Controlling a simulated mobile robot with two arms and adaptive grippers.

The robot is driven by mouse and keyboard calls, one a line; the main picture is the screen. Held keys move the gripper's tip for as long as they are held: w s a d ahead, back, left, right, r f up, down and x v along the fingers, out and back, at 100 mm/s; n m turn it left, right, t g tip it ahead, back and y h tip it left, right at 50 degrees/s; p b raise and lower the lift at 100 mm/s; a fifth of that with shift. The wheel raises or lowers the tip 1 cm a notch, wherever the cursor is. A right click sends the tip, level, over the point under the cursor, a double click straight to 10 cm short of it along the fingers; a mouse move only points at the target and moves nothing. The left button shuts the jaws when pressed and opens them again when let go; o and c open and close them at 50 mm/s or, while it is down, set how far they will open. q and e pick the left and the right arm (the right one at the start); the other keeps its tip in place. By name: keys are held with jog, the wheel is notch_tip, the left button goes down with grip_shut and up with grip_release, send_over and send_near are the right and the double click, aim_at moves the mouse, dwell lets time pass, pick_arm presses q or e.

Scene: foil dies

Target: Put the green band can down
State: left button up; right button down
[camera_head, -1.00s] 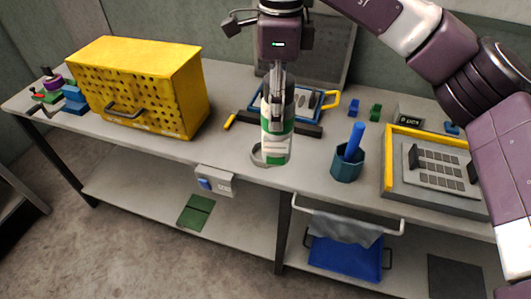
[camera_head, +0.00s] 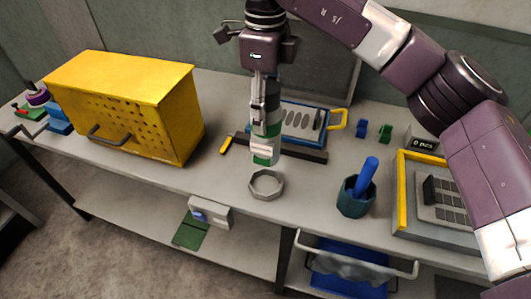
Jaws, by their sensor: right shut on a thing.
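My right gripper (camera_head: 259,108) comes down from above and is shut on the green band can (camera_head: 264,149). The can is whitish with green bands and hangs upright below the fingers, which hide part of its upper side. In the picture its lower end shows just above and behind a grey ring-shaped holder (camera_head: 267,195) on the bench. The ring's opening shows empty. I cannot tell how high the can is above the bench top. My left gripper is out of view.
A yellow perforated box (camera_head: 120,95) stands left. A dark cup with a blue stick (camera_head: 355,197) stands right of the ring, then a yellow-edged tray (camera_head: 403,205). The bench (camera_head: 225,190) is clear left of the ring.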

aim_at(266, 152)
jog(key=f, duration=0.2)
jog(key=f+p, duration=0.1)
jog(key=f, duration=0.3)
jog(key=shift+w+d+f, duration=0.1)
jog(key=shift+w+f, duration=0.15)
notch_tip(266, 152, down, 2)
jog(key=shift+f+p, duration=0.15)
jog(key=shift+p, duration=0.2)
jog(key=shift+f, duration=0.3)
notch_tip(266, 152, down, 3)
jog(key=shift+f+p, duration=0.2)
jog(key=shift+p, duration=0.4)
jog(key=shift+f, duration=0.2)
jog(key=c, duration=1)
grip_release()
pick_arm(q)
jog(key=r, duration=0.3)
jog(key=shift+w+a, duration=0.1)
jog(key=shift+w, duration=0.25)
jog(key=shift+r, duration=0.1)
